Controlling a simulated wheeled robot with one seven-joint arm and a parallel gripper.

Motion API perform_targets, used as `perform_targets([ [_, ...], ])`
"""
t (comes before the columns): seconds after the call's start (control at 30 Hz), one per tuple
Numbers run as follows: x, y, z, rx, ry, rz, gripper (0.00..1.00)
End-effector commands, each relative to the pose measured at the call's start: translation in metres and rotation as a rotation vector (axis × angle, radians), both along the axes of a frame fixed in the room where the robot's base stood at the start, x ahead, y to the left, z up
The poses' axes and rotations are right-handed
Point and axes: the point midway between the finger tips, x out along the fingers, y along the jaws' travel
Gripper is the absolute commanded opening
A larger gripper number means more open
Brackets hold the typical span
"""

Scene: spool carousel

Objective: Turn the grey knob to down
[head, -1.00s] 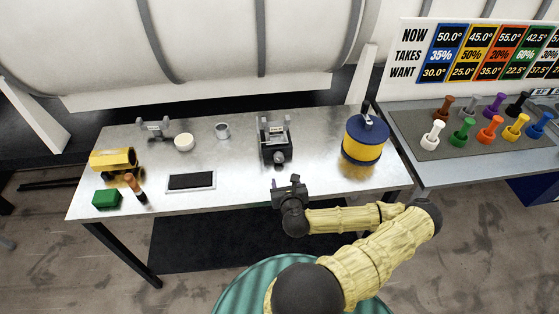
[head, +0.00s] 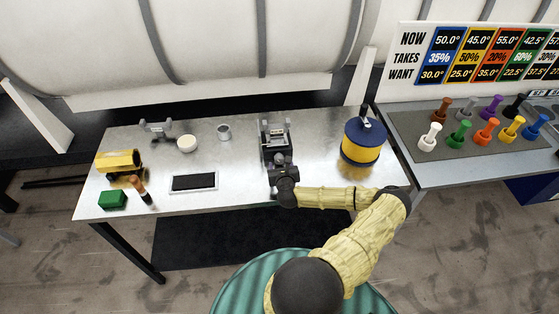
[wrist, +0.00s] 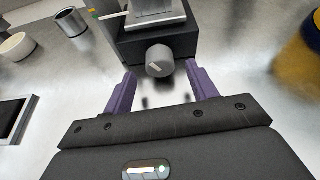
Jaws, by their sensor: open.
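The grey knob (wrist: 159,61) is a round dial on the front of a dark box-shaped device (wrist: 185,44). A light pointer mark on its face slants. In the wrist view my gripper (wrist: 160,80) is open, with one purple finger low on each side of the knob; I cannot tell whether either touches it. In the head view the device (head: 276,139) stands near the middle of the metal table (head: 225,180), and my gripper (head: 281,166) is right at its front. There the knob is hidden behind my gripper.
A blue and yellow canister (head: 362,143) stands right of the device. A black pad (head: 194,181), a white bowl (head: 187,144) and a metal cup (head: 224,132) are to the left. Further left are a yellow item (head: 119,160) and a green block (head: 112,200).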

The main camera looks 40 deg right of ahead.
Motion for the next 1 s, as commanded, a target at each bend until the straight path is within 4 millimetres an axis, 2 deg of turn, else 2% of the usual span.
perform_targets([
  [0.1,0.012,-0.007,-0.004,0.000,0.000,-0.001,0.58],
  [0.3,0.024,-0.014,-0.011,0.000,0.001,-0.001,0.58],
  [0.63,0.025,-0.015,-0.013,0.002,0.000,0.000,0.58],
  [0.87,0.025,-0.015,-0.013,0.000,0.000,0.001,0.13],
  [1.0,0.026,-0.015,-0.013,-0.009,0.005,0.001,0.13],
])
